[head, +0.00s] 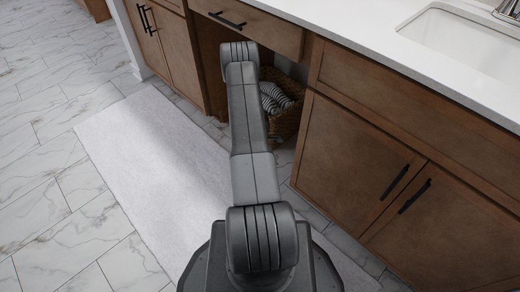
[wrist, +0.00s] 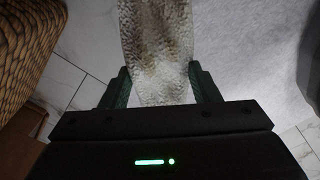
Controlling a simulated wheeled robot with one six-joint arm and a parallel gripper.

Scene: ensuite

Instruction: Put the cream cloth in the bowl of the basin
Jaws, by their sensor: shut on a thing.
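The cream cloth (wrist: 156,45) hangs between the two fingers of my gripper (wrist: 159,88) in the wrist view. It is textured and runs out past the fingertips to the top edge of the picture. My gripper is shut on it, above the floor. In the head view my arm hides the gripper, and the cloth does not show. The basin (head: 462,48) is white and sunk in the counter at the upper right of the head view. Its bowl is partly cut off by the picture edge, and the part in view is empty.
A wicker basket (head: 287,123) with striped towels (head: 274,97) stands in the opening under the counter; it is also close at left in the wrist view (wrist: 38,38). Brown cabinets (head: 350,150) with black handles front the white counter (head: 345,22). A pale mat (head: 150,145) lies on the marble floor.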

